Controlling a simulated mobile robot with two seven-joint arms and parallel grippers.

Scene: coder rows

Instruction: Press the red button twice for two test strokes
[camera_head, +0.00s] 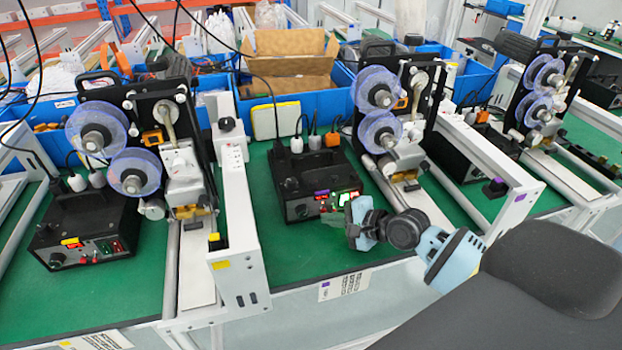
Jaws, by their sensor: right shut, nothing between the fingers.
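A black control box (305,185) stands on the green bench in the middle, with a front panel of small lit displays and controls. Red shows on this panel (325,208), but it is too small to tell which spot is the red button, and my right gripper hides part of the panel's right side. My right gripper (351,221) is shut and empty, close in front of the panel's right end. I cannot tell whether it touches the panel. My left gripper is not in view.
A second control box (88,230) with red controls stands at left. Coder machines with clear purple reels (376,90) flank the middle box. A white rail (236,200) stands left of it. Blue bins (275,110) line the back. Green bench (290,255) is clear in front.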

